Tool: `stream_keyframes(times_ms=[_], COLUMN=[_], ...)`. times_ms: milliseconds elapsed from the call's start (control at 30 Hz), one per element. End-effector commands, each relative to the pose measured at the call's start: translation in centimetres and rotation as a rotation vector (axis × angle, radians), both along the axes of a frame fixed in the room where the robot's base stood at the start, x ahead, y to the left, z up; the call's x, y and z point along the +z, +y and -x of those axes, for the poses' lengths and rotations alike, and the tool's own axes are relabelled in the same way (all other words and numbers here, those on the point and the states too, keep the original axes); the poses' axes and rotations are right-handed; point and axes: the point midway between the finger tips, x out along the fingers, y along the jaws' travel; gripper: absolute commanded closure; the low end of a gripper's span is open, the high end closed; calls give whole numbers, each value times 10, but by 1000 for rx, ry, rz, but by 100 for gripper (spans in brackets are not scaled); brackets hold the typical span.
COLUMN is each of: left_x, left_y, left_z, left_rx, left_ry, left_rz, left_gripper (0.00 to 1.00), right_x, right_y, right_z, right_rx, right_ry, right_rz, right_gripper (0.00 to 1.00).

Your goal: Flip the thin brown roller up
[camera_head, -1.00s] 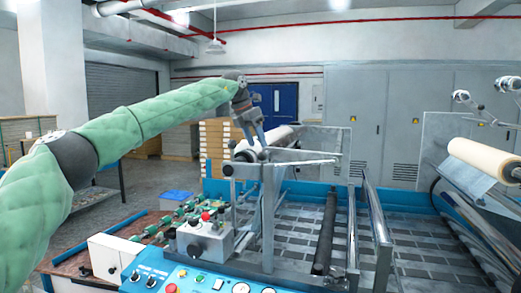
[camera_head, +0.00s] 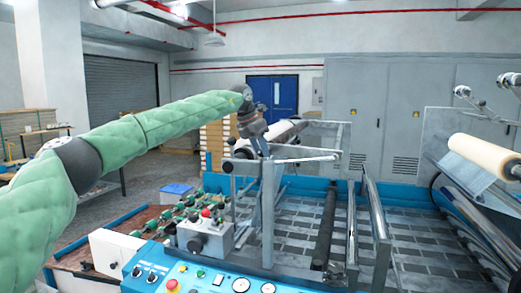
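A thin dark roller (camera_head: 325,230) lies lengthwise over the machine bed, between the left metal post and the polished bars. Its brown tint is hard to make out. My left gripper (camera_head: 263,151) points down at the upper left of the frame, by the crossbar and the near end of that grey roller. Its fingertips are small and overlap the frame, so I cannot tell whether they are open or touching anything. My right gripper is out of view.
A control box (camera_head: 207,234) with knobs and a red button stands left of the frame. A blue control panel (camera_head: 205,277) runs along the front. A cream film roll (camera_head: 484,156) is at the right. Polished metal bars (camera_head: 376,215) stand right of the dark roller.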

Motion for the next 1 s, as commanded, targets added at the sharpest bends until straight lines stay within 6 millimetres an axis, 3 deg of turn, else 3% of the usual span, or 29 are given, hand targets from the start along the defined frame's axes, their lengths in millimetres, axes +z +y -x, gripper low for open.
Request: stream_keyframes(times_ms=[167, 267, 500, 600, 1000], left_x=[3, 16, 66, 79, 89], left_y=[-1, -4, -16, -20, -25], left_z=[0, 1, 5, 6, 8], left_rx=[0, -2, 0, 1, 0], left_ry=[-3, -17, -75, -78, -79], left_rz=[-4, -41, -217, -225, -222], left_gripper=[100, 100, 100, 100, 100], right_x=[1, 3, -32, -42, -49], right_y=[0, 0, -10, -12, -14], right_z=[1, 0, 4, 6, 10], right_rx=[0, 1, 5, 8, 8], right_ry=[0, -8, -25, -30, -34], right_rz=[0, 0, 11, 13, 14], right_gripper=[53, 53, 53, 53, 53])
